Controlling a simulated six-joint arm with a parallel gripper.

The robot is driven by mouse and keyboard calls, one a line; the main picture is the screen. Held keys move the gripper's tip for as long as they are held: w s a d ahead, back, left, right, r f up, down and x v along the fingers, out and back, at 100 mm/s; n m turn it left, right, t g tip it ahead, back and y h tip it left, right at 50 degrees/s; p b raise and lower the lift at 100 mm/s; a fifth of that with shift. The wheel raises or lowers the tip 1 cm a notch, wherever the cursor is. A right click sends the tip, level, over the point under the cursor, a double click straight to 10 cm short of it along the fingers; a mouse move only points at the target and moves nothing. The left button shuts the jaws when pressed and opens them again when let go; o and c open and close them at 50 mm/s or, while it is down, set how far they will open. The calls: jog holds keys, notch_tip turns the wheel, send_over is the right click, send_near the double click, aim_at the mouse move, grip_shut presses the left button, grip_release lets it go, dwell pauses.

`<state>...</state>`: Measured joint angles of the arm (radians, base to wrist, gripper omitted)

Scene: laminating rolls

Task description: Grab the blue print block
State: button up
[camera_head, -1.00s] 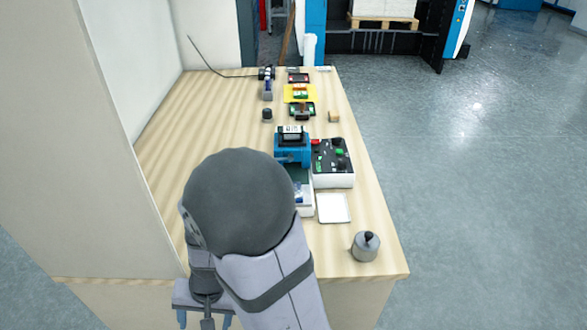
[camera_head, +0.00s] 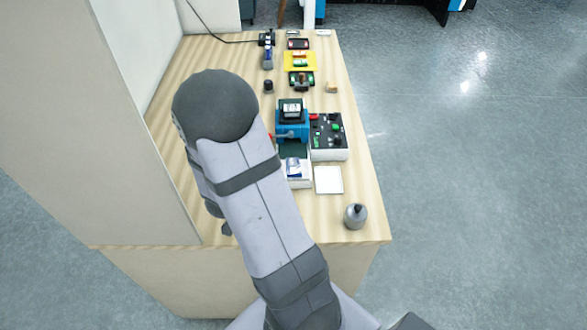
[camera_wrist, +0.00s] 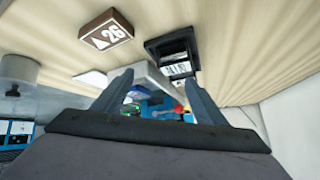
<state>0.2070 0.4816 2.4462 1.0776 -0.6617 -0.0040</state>
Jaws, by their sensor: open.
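I cannot single out the blue print block for certain. In the head view, a blue machine (camera_head: 291,126) with a black top stands mid-table, and a small blue upright item (camera_head: 268,59) stands farther back. A blue-and-white patch (camera_head: 293,168) lies on the white base in front of the machine. In the wrist view, my gripper (camera_wrist: 157,76) is open, its two fingers apart with nothing held. Blue parts (camera_wrist: 150,104) show beyond and between the fingers, at some distance. My gripper is hidden behind my arm in the head view.
A control box (camera_head: 328,135) with buttons stands right of the machine. A white pad (camera_head: 329,180) and a grey weight-like pot (camera_head: 355,215) lie nearer the front. A yellow sheet (camera_head: 314,61) is farther back. A brown block marked 26 (camera_wrist: 106,33) shows in the wrist view. A wall borders the left.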

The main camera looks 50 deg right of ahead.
jog(key=d+h+b, duration=0.1)
jog(key=d+h, duration=0.1)
jog(key=w+d+n+t+h+b, duration=0.1)
jog(key=d+h, duration=0.1)
jog(key=shift+w+d+r, duration=0.15)
jog(key=shift+d, duration=0.05)
jog(key=shift+w+d+r+t+h+b, duration=0.1)
jog(key=shift+d+r+t+h+b, duration=0.15)
jog(key=shift+t+h+b, duration=0.3)
jog(key=n, duration=0.1)
send_near(293, 167)
jog(key=shift+w+g, duration=0.25)
jog(key=shift+w, duration=0.15)
jog(key=shift+x, duration=1.2)
jog(key=shift+w+d+h+p, duration=0.1)
jog(key=shift+d+h+p, duration=0.15)
jog(key=shift+d+p, duration=0.4)
jog(key=p+x, duration=0.1)
jog(key=x, duration=0.1)
jog(key=shift+w+d+f+p, duration=0.1)
jog(key=shift+d+f+p, duration=0.1)
jog(key=shift+d+p, duration=0.15)
jog(key=shift+w+d+f, duration=0.25)
jog(key=shift+d, duration=0.25)
jog(key=shift+c, duration=0.3)
